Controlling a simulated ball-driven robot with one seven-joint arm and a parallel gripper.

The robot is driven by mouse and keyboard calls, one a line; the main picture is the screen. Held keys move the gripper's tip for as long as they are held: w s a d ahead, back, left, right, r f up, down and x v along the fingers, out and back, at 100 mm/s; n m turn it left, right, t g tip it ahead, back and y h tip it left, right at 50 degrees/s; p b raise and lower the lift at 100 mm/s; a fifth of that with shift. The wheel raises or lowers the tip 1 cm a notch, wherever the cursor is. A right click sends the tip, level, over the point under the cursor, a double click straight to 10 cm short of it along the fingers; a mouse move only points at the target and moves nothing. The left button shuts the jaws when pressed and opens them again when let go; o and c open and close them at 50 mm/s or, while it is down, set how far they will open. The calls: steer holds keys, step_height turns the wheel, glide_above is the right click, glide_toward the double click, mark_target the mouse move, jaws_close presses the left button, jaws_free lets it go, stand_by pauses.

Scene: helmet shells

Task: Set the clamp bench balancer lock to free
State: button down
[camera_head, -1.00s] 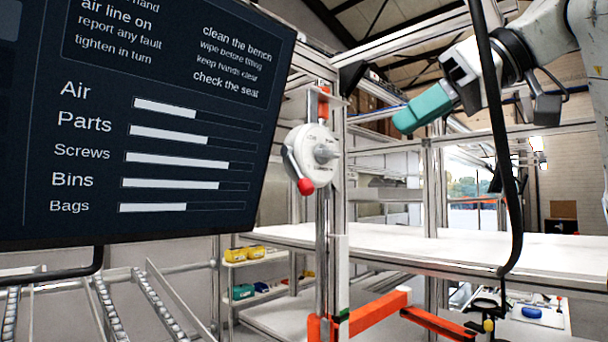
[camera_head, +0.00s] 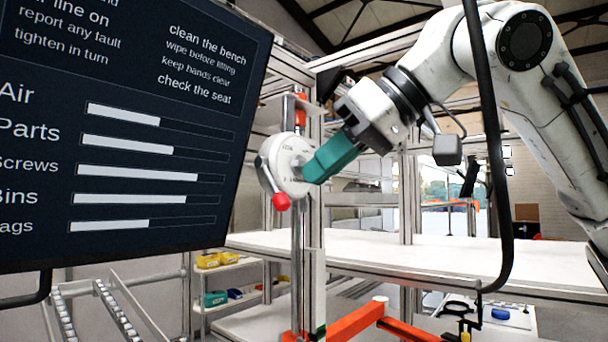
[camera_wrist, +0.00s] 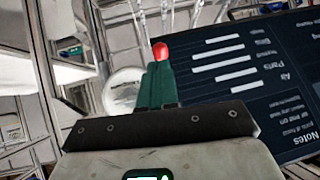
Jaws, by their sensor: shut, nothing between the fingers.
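The balancer lock is a round white dial (camera_head: 283,158) on an upright metal post. Its lever ends in a red knob (camera_head: 281,202) that hangs at the lower left of the dial. My gripper (camera_head: 309,172) has teal fingers, shut and empty, with the tips at the dial's right side, overlapping its hub in the head view. I cannot tell whether they touch. In the wrist view, the teal fingers (camera_wrist: 157,80) point at the red knob (camera_wrist: 160,51), and part of the white dial (camera_wrist: 122,92) shows to their left. The dial's lettering is too small to read.
A large dark screen (camera_head: 120,130) stands close on the left of the dial. A white bench top (camera_head: 400,250) extends to the right. An orange arm (camera_head: 345,322) sits low by the post. A black hanging hose (camera_head: 488,130) crosses in front of my arm.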

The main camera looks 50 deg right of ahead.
mark_target(289, 207)
steer(key=shift+p+x, duration=0.35)
steer(key=shift+x, duration=1.45)
steer(key=shift+f, duration=0.15)
steer(key=f+t+b, duration=0.1)
steer(key=t+b, duration=0.1)
steer(key=b, duration=0.2)
steer(key=w+f+t+b, duration=0.1)
steer(key=t+b, duration=0.1)
steer(key=b, duration=0.2)
steer(key=w+f+t+b, duration=0.1)
steer(key=b, duration=0.4)
steer(key=shift+w+f+n+t+y, duration=0.25)
steer(key=shift+n+t+y, duration=0.05)
steer(key=shift+n+t, duration=0.1)
steer(key=shift+w+b, duration=0.3)
steer(key=shift+w, duration=0.2)
steer(key=shift+f, duration=0.1)
